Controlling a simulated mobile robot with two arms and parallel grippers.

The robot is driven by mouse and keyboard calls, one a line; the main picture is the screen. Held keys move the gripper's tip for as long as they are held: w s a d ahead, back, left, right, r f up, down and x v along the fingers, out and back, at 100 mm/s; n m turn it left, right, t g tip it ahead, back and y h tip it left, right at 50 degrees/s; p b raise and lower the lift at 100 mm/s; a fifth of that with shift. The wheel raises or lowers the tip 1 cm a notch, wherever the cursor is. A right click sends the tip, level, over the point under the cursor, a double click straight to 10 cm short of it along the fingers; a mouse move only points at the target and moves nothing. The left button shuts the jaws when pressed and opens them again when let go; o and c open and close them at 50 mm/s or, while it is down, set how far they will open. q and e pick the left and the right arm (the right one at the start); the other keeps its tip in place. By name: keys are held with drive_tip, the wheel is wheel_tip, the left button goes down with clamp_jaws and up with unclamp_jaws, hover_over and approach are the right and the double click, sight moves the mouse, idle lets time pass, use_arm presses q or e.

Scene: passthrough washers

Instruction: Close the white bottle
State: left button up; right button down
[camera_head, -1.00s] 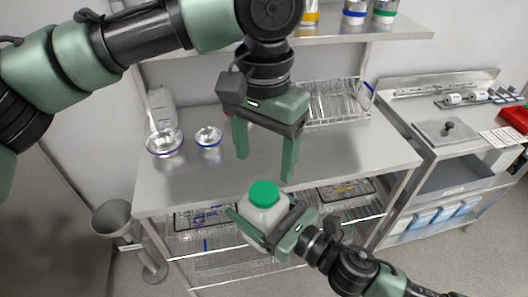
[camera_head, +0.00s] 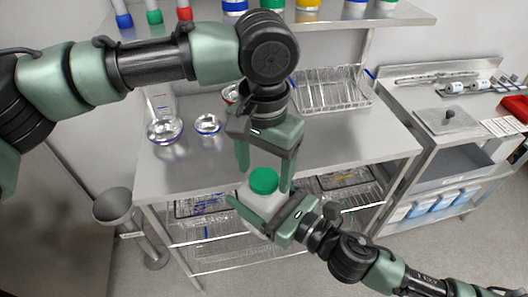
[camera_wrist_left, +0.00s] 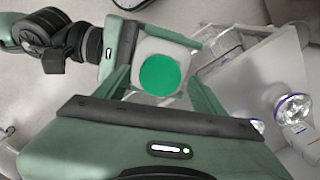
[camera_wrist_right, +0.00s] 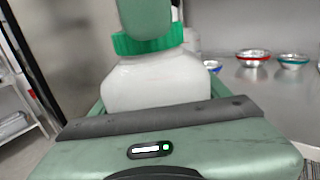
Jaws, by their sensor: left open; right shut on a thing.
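The white bottle (camera_head: 257,197) has a green cap (camera_head: 264,181) on its top. My right gripper (camera_head: 262,212) is shut on the bottle's body and holds it upright or nearly so, in front of the table edge. In the right wrist view the bottle (camera_wrist_right: 155,82) fills the middle, and a green finger covers part of the cap (camera_wrist_right: 125,44). My left gripper (camera_head: 264,172) points down with its fingers open on either side of the cap. In the left wrist view the cap (camera_wrist_left: 159,75) lies between the fingers. I cannot tell whether they touch it.
A steel table (camera_head: 340,140) stands behind, with metal bowls (camera_head: 165,131) at its left and a wire rack (camera_head: 332,92) at the back. A shelf above holds several coloured-base bottles. A grey funnel-shaped bin (camera_head: 113,206) stands at the left.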

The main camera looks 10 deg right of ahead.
use_arm(q)
drive_tip(key=shift+f, duration=0.5)
drive_tip(key=c, duration=1.5)
drive_tip(key=m, duration=1.1)
drive_tip(key=o, duration=1.6)
wheel_tip(320, 180, up, 12)
